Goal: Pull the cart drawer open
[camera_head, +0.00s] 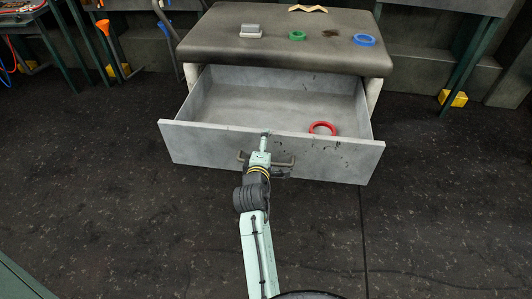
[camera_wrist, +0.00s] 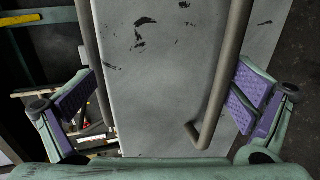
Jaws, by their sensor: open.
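The cart drawer (camera_head: 205,144) is pulled well out from under the cart's padded top (camera_head: 225,45), and its inside shows. A dark bar handle (camera_head: 285,164) is on its grey, scuffed front. In the head view my gripper (camera_head: 264,142) is at the middle of the drawer front, by the handle, and partly hides it. In the wrist view my gripper (camera_wrist: 160,97) is open, with purple pads wide apart. The handle (camera_wrist: 226,75) runs between them, nearer the right pad, over the drawer front (camera_wrist: 165,70). I cannot tell whether a finger touches the handle.
A red ring (camera_head: 322,128) lies in the drawer. On the cart top are a grey block (camera_head: 251,31), a green ring (camera_head: 297,36), a blue ring (camera_head: 364,40) and a tan zigzag piece (camera_head: 308,9). Dark floor (camera_head: 440,210) is clear on both sides of the drawer.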

